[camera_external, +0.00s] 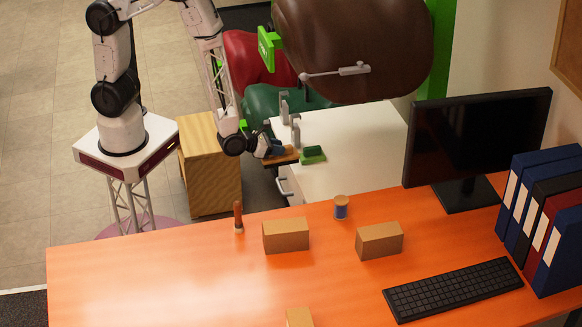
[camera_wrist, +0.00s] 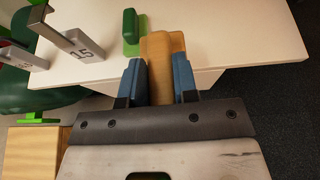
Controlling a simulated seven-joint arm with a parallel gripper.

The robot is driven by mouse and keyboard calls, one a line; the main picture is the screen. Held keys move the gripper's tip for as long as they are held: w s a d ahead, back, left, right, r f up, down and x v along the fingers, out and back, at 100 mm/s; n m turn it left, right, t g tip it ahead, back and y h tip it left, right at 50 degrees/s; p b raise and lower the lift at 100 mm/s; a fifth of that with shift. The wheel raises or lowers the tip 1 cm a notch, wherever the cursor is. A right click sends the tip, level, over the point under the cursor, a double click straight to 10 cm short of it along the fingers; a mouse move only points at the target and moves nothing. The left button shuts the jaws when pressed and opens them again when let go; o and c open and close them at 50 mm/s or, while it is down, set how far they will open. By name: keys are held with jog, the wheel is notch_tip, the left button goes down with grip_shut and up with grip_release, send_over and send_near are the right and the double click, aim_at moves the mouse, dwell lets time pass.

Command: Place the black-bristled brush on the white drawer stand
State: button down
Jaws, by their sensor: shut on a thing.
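My gripper (camera_wrist: 158,64) has blue fingers shut on a wooden-backed brush (camera_wrist: 160,45). In the external view the brush (camera_external: 284,157) shows a light brown top with a dark underside; its bristles are mostly hidden. My gripper (camera_external: 272,150) holds it at the left edge of the white drawer stand (camera_external: 362,136). The stand's top (camera_wrist: 225,40) fills the upper wrist view, and the brush's far end overlaps its near edge. I cannot tell whether the brush touches the top.
A green block on a lighter green base (camera_external: 313,154) lies on the stand just beyond the brush. Grey numbered metal brackets (camera_wrist: 80,42) stand to the left. A large brown saddle form (camera_external: 355,45) rises behind. The orange desk (camera_external: 180,285) holds small boxes and a monitor.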

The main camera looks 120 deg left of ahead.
jog(key=shift+s+a+f, duration=0.7)
jog(key=shift+s+f, duration=0.05)
jog(key=shift+f, duration=0.05)
send_over(319, 178)
jog(key=f, duration=0.2)
jog(key=shift+r, duration=0.25)
jog(key=shift+f, duration=0.15)
jog(key=shift+f, duration=1.6)
jog(key=shift+f, duration=0.15)
jog(key=c, duration=0.9)
grip_release()
